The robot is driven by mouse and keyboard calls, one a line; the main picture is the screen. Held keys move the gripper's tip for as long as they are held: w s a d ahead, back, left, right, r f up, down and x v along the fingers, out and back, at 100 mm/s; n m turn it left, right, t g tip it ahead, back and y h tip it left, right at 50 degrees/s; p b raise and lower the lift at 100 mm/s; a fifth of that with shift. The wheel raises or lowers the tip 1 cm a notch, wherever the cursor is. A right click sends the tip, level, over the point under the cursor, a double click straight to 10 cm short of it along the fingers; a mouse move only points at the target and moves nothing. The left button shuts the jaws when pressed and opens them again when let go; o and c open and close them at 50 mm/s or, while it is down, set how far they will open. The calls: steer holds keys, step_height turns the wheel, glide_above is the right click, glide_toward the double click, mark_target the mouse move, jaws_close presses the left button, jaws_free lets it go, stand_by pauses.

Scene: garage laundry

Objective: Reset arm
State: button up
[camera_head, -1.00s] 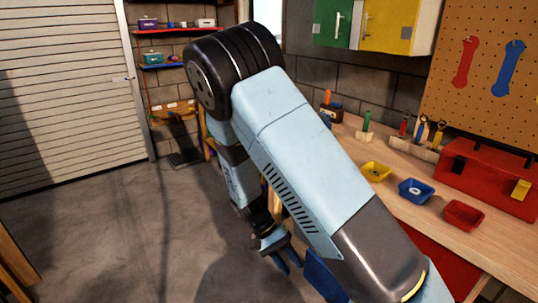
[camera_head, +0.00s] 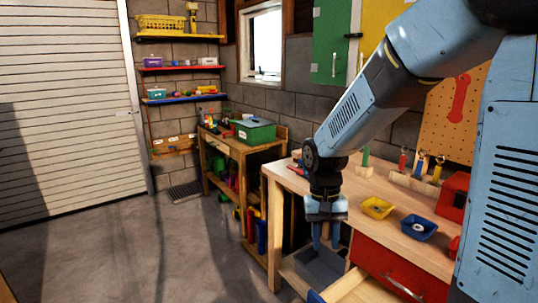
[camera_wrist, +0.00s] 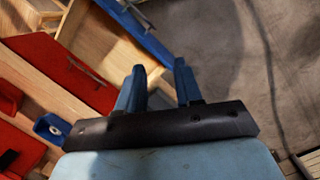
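My gripper (camera_head: 326,248) points down in the head view, just in front of the left end of the wooden workbench (camera_head: 405,215). Its two blue fingers are apart and nothing shows between them. In the wrist view my gripper (camera_wrist: 158,82) also shows a clear gap between the fingers. My arm reaches in from the right side of the head view and bends down at the wrist. It hides part of the pegboard and wall.
An open drawer (camera_head: 345,286) juts out below my gripper, with a grey bin (camera_head: 318,268) beside it. The bench holds a yellow tray (camera_head: 376,208), a blue tray (camera_head: 418,228) and a red toolbox (camera_head: 453,192). A green box (camera_head: 255,131) stands on the rear table. The left floor is clear.

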steer(key=s+d+r+t, duration=0.3)
steer(key=s+d+r, duration=0.2)
steer(key=r, duration=0.3)
steer(key=s+d+r+t, duration=0.4)
steer(key=s+d+r, duration=0.1)
steer(key=s+r, duration=0.2)
steer(key=shift+r+y, duration=0.3)
steer(key=shift+r, duration=0.2)
